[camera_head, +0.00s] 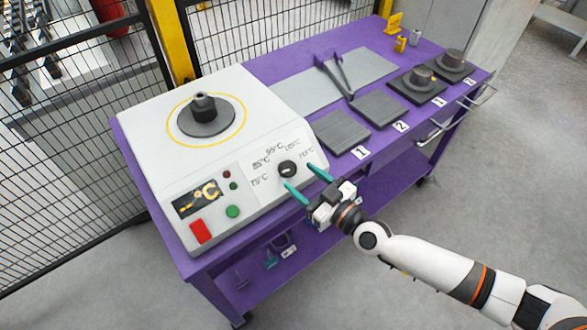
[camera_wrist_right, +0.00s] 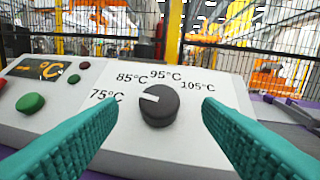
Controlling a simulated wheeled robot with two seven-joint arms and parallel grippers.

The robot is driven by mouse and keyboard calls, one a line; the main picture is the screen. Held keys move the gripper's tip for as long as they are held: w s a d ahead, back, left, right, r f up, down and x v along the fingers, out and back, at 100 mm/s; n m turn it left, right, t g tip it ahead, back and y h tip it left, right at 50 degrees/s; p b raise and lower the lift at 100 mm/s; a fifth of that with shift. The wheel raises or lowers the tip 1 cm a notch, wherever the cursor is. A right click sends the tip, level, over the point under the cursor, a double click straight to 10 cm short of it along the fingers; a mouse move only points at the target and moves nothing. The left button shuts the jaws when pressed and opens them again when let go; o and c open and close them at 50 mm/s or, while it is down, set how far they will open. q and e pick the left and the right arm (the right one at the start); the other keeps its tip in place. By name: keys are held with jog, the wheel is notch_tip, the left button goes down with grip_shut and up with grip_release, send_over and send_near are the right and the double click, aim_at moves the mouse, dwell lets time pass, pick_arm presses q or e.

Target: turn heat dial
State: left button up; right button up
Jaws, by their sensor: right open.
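The heat dial (camera_head: 288,169) is a round black knob on the sloped front of a white heater box (camera_head: 262,118). In the right wrist view the dial (camera_wrist_right: 160,108) has a white mark pointing left and slightly up, between the printed 75°C and 85°C. The labels 95°C and 105°C stand above and to its right. My right gripper (camera_head: 297,175) is open, its teal fingers pointing at the panel. In the wrist view the fingertips lie either side of the dial with gaps, apparently not touching it. My left gripper is not in view.
The panel also holds a display (camera_head: 197,198), a red switch (camera_head: 200,231) and a green button (camera_head: 233,211). A dark hub (camera_head: 206,115) stands on the heater. Black pads (camera_head: 342,131) and a grey plate lie on the purple table (camera_head: 386,150). A mesh fence (camera_head: 75,130) stands behind.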

aim_at(290, 169)
jog(key=shift+x, duration=1.95)
jog(key=c, duration=1)
jog(key=shift+s+r+m+p, duration=0.1)
jog(key=shift+m+p, duration=0.2)
jog(key=shift+p, duration=0.25)
jog(key=m+t+h+p, duration=0.1)
jog(key=m+p, duration=0.1)
jog(key=m+t+h+p, duration=0.1)
jog(key=m+h+p, duration=0.1)
jog(key=p, duration=0.1)
jog(key=m+t+h+p, duration=0.1)
jog(key=m+h+p, duration=0.1)
jog(key=p, duration=0.1)
jog(key=shift+s+a+r+m, duration=0.1)
jog(key=shift+s+a+m, duration=0.05)
jog(key=shift+a+m, duration=0.15)
jog(key=shift+m+t+h+p, duration=0.3)
jog(key=shift+m+h+p, duration=1.2)
jog(key=shift+m+h, duration=0.3)
